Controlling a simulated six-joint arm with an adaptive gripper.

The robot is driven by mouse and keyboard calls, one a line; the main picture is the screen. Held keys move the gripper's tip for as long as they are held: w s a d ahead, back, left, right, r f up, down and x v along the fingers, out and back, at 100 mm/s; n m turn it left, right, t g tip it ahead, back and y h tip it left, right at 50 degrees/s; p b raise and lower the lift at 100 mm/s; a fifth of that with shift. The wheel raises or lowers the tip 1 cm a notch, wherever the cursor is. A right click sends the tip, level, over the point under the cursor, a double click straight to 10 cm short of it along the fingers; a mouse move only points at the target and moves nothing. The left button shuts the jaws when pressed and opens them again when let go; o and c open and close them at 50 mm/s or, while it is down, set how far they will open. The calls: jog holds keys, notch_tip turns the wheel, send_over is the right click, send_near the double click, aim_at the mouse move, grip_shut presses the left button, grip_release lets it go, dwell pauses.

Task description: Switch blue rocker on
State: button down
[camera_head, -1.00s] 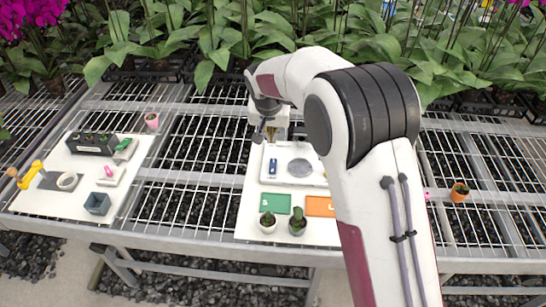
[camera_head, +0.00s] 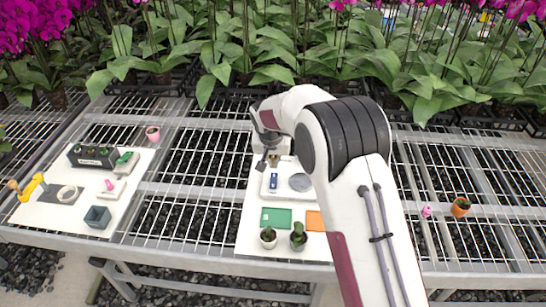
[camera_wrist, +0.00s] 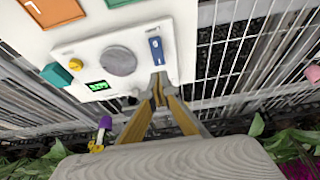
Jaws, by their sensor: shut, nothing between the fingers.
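The blue rocker (camera_head: 273,181) is an upright blue switch with a light mark, set in a white panel (camera_head: 283,193) on a white board. It also shows in the wrist view (camera_wrist: 156,50), at the panel's edge. My gripper (camera_wrist: 159,90) is shut and empty, its fingertips close to the rocker's near end in that view. I cannot tell whether they touch it. In the head view my gripper (camera_head: 272,160) is just behind the rocker, partly hidden by my arm.
The panel also bears a grey disc (camera_wrist: 119,60), a yellow button (camera_wrist: 76,65) and a lit green display (camera_wrist: 98,86). Green (camera_head: 276,217) and orange (camera_head: 315,220) cards and two potted cacti (camera_head: 298,237) are in front. Another board with several items (camera_head: 60,213) stands left.

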aim_at(274, 179)
jog(key=shift+s+x, duration=0.15)
jog(key=shift+x, duration=1.45)
jog(key=shift+s+x, duration=0.15)
jog(key=shift+x, duration=1.45)
jog(key=shift+f, duration=0.15)
jog(key=shift+f, duration=0.1)
jog(key=shift+w+f, duration=0.3)
jog(key=shift+f, duration=0.05)
jog(key=shift+s, duration=0.25)
jog(key=shift+s, duration=0.6)
jog(key=shift+r, duration=0.2)
